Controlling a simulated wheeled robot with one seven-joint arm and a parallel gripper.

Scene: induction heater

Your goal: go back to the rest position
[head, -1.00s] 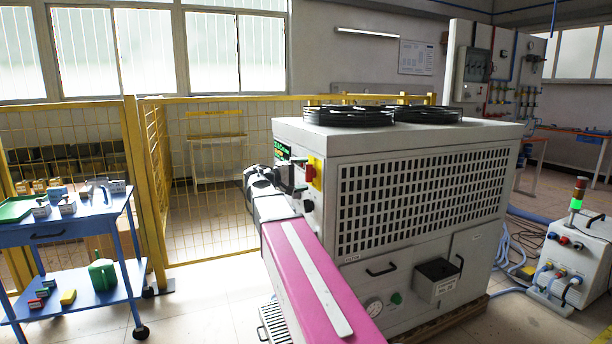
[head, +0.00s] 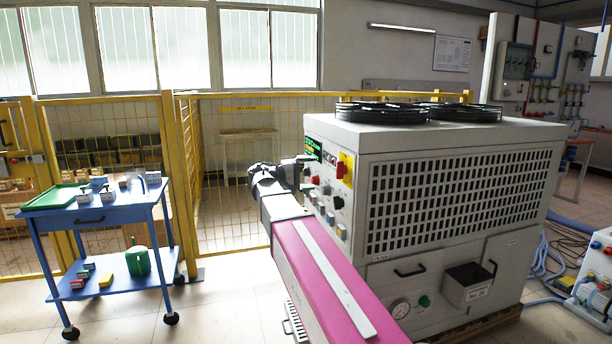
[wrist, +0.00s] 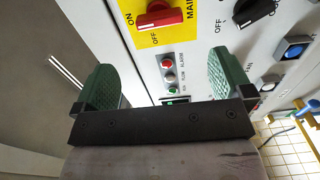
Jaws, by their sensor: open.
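My gripper (wrist: 168,82) is open and empty in the wrist view, its two green fingers spread apart in front of the control panel. In the head view my gripper (head: 302,170) shows small and dark at the end of my pink arm, just left of the panel. The red main switch (wrist: 163,18) on its yellow plate lies beyond the fingers in the wrist view. It also shows in the head view, on the yellow plate (head: 346,170). A black knob (wrist: 254,10) and a blue button (wrist: 294,48) sit to its right.
The big grey machine (head: 460,210) stands close on the right of my arm. A blue cart (head: 100,215) with a green tray (head: 55,197) stands on the left. Yellow fencing (head: 240,190) runs behind. Floor between cart and machine is clear.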

